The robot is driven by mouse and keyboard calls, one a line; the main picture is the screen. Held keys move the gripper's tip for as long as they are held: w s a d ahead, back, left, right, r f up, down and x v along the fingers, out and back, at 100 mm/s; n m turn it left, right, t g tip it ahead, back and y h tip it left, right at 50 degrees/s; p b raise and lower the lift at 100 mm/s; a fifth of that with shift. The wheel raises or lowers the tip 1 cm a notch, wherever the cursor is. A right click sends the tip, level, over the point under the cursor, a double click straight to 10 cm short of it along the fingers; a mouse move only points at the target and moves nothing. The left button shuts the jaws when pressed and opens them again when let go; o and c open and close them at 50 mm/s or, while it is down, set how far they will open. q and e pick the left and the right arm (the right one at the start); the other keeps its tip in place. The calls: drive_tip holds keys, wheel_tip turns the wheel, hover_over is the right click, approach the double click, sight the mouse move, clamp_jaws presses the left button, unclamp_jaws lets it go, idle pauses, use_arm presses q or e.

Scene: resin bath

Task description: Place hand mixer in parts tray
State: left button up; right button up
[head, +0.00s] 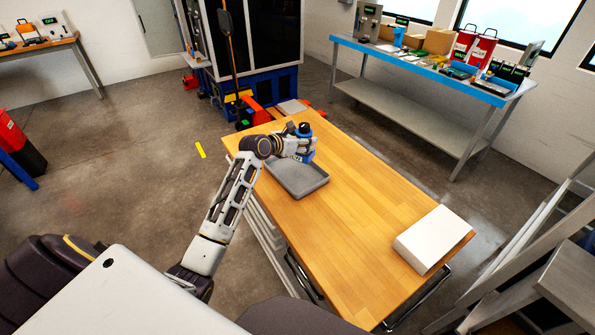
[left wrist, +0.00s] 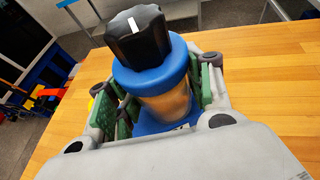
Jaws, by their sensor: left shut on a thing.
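The hand mixer (left wrist: 160,75) is blue with a black knob on top and a tan band around its body. My left gripper (left wrist: 160,100) is shut on it, with green-padded fingers on both sides of the body. In the head view the hand mixer (head: 304,130) shows small at the end of my left arm, and my left gripper (head: 298,148) is over the far part of the parts tray. The grey parts tray (head: 303,190) lies on the wooden table and looks empty where it shows. Its far part is hidden by the gripper. My right gripper is not in view.
The wooden table (head: 350,215) has wide bare room right of and in front of the tray. A white box (head: 433,239) stands at its near right end. A blue-edged workbench (head: 430,70) with several items stands behind. A pallet jack (head: 262,112) is beyond the table.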

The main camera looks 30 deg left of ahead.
use_arm(q)
drive_tip(key=shift+f, duration=3)
drive_tip(key=shift+f+b, duration=0.5)
drive_tip(key=shift+f, duration=1.35)
drive_tip(key=shift+f, duration=0.15)
drive_tip(key=o, duration=1.3)
drive_tip(key=shift+s, duration=0.1)
drive_tip(key=shift+p+v, duration=0.4)
drive_tip(key=shift+v, duration=5.55)
